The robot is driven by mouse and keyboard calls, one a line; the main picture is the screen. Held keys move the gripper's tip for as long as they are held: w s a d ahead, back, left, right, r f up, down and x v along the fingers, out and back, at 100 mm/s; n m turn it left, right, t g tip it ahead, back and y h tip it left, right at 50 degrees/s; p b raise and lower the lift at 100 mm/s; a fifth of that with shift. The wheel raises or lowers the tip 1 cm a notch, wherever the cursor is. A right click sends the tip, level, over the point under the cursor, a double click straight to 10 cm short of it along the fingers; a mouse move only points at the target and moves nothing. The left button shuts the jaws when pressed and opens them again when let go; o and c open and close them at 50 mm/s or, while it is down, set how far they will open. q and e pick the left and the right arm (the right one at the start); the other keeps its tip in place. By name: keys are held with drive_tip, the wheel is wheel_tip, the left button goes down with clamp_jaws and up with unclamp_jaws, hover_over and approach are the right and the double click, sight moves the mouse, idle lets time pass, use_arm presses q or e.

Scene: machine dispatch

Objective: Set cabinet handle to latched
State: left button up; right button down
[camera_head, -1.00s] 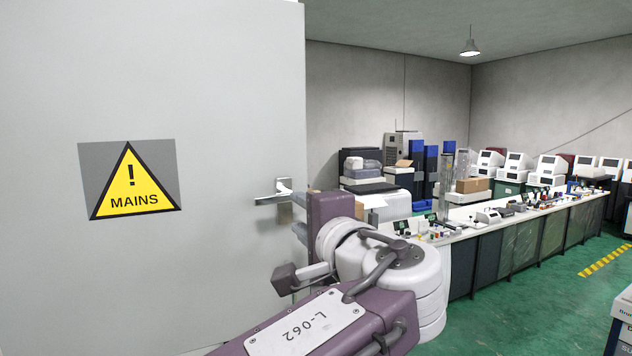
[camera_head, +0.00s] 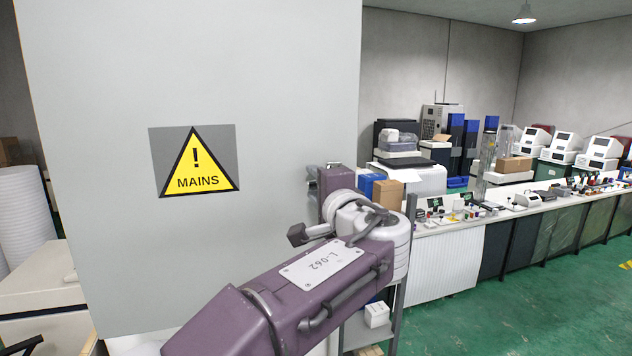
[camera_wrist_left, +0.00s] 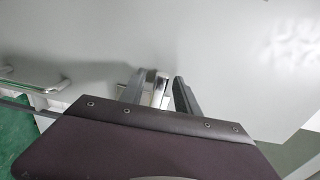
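The cabinet (camera_head: 100,240) is a tall pale grey panel with a yellow MAINS warning sign (camera_head: 195,170). My left gripper (camera_head: 320,172) is at its right edge in the head view, where the arm and gripper hide the handle. In the left wrist view a shiny metal handle part (camera_wrist_left: 157,88) shows between the two dark fingers of my left gripper (camera_wrist_left: 160,85). The fingers stand apart on either side of it, with a visible gap at the right finger. The handle's exact angle cannot be told. My right gripper is in neither view.
A metal bar (camera_wrist_left: 40,85) shows at the left of the wrist view. Right of the cabinet stands a shelf unit with blue and cardboard boxes (camera_head: 388,192). A long workbench (camera_head: 480,219) runs along the right. Green floor (camera_head: 500,310) is clear in front of it.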

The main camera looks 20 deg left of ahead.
use_arm(q)
drive_tip(key=shift+d, duration=0.25)
clamp_jaws()
drive_tip(key=shift+r, duration=0.2)
idle(0.8)
